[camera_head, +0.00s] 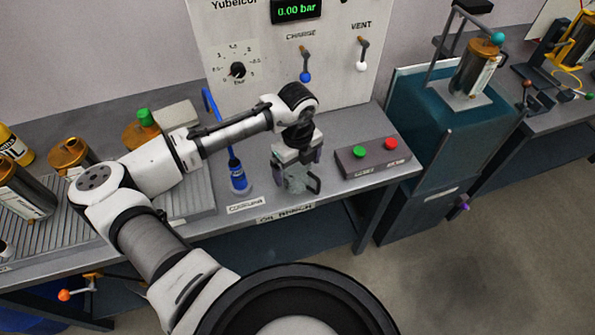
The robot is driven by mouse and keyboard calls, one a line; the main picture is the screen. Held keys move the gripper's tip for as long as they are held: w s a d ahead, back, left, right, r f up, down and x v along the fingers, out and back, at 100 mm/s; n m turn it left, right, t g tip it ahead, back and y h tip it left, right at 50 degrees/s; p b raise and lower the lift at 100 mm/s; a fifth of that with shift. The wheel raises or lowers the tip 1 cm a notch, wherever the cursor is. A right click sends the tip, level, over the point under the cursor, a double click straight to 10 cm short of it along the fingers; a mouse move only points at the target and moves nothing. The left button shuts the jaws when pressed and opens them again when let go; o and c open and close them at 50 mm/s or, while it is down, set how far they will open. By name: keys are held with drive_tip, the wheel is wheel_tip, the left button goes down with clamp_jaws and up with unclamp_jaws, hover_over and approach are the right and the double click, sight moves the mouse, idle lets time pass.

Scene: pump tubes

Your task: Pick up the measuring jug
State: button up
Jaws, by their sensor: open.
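The measuring jug (296,181) is a small, pale grey-green vessel with a dark handle on its right side. It stands upright on the grey bench near the front edge. My gripper (298,159) points down over the jug, with its fingers at the level of the jug's upper part. The gripper is open. It hides the jug's rim, and I cannot tell whether the fingers touch the jug.
A dark box (372,158) with green and red buttons sits to the right. A white panel (335,85) with levers rises behind. Several brown-topped cylinders stand on the left.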

drive_tip(key=shift+s+f, duration=0.1)
drive_tip(key=shift+f, duration=1.45)
drive_tip(key=shift+c, duration=0.4)
drive_tip(key=c, duration=1)
drive_tip(key=shift+r, duration=0.2)
